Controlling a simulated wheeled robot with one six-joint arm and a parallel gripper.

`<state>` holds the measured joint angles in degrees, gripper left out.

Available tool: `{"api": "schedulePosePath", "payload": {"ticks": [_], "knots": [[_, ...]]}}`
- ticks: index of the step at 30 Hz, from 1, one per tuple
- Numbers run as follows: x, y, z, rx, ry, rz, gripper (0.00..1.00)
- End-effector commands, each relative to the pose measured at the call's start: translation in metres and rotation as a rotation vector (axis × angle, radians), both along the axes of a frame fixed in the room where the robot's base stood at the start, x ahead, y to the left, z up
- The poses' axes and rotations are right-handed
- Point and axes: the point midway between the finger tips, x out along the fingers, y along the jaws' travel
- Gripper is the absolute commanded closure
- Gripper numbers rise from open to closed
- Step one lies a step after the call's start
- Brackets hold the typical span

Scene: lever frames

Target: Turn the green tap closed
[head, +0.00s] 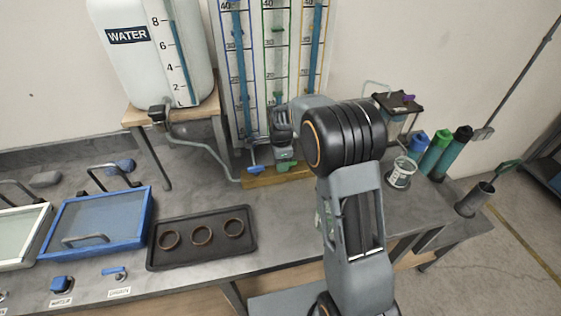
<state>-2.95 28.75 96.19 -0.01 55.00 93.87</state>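A row of taps stands at the foot of the gauge board, on a wooden block (262,181). The green tap (285,164) is under the green-outlined gauge column and only a small part of it shows. My gripper (284,146) is right at it, reaching down from above, and hides most of the tap. I cannot tell whether the fingers touch the handle or how far apart they are. The lever's angle is hidden.
A blue tap handle (255,169) sits close on the left. The orange column's tap is hidden behind my arm. A water tank (150,50) stands on a wooden stand at the left. A black tray (205,256) with rings lies in front. A beaker (401,172) stands to the right.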

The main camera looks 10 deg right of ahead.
Motion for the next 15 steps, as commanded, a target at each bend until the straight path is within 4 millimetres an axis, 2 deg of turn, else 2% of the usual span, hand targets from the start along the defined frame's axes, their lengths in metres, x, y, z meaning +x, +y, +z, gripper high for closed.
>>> {"api": "schedulePosePath", "payload": {"ticks": [8, 11, 15], "knots": [[0.000, 0.000, 0.006, 0.000, -0.002, 0.001, 0.61], [0.001, 0.000, 0.019, 0.000, -0.004, 0.001, 0.61], [0.001, 0.000, 0.047, 0.000, -0.005, 0.001, 0.61]]}}
